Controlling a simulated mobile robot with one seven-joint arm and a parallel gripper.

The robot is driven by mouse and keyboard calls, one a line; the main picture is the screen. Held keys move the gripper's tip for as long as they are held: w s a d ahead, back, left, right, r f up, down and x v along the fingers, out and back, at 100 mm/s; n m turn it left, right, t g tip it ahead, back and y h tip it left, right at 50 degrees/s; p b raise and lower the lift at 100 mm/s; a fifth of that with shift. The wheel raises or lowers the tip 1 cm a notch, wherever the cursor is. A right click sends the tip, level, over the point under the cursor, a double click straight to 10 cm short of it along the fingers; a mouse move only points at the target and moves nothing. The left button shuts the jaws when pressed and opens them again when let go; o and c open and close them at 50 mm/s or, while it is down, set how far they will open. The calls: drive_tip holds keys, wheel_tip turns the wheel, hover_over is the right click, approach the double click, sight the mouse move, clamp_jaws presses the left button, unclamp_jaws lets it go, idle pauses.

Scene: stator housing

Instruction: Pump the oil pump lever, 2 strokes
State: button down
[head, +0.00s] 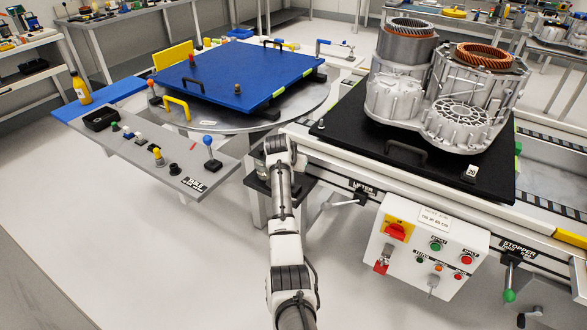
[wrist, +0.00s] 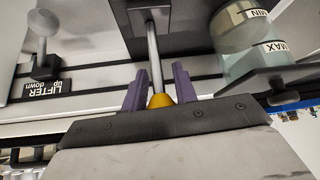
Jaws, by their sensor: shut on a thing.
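The oil pump lever shows in the wrist view as a thin metal rod (wrist: 154,58) with a yellow-orange knob (wrist: 160,101) at its near end. My gripper (wrist: 158,82) has its two purple fingers on either side of the knob and is shut on it. The rod runs to a dark block at the top edge of the wrist view. A clear oil reservoir (wrist: 243,60) with MIN and MAX labels stands right of the lever. In the head view my arm reaches the pump's dark bracket (head: 298,190), and my wrist hides the lever and fingers.
The lifter handle (head: 345,203) is close right of my arm; it also shows in the wrist view (wrist: 43,45). The conveyor's black pallet (head: 340,130) carries the stator housing (head: 395,95). A grey control shelf (head: 195,160) lies left, and a round turntable (head: 240,120) behind.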

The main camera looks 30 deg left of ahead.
drive_tip(key=shift+w+r, duration=0.1)
drive_tip(key=c, duration=1.1)
unclamp_jaws()
drive_tip(key=shift+c, duration=0.2)
drive_tip(key=b+v, duration=0.2)
drive_tip(key=v, duration=1.1)
drive_tip(key=shift+r+b, duration=0.35)
drive_tip(key=shift+d, duration=0.1)
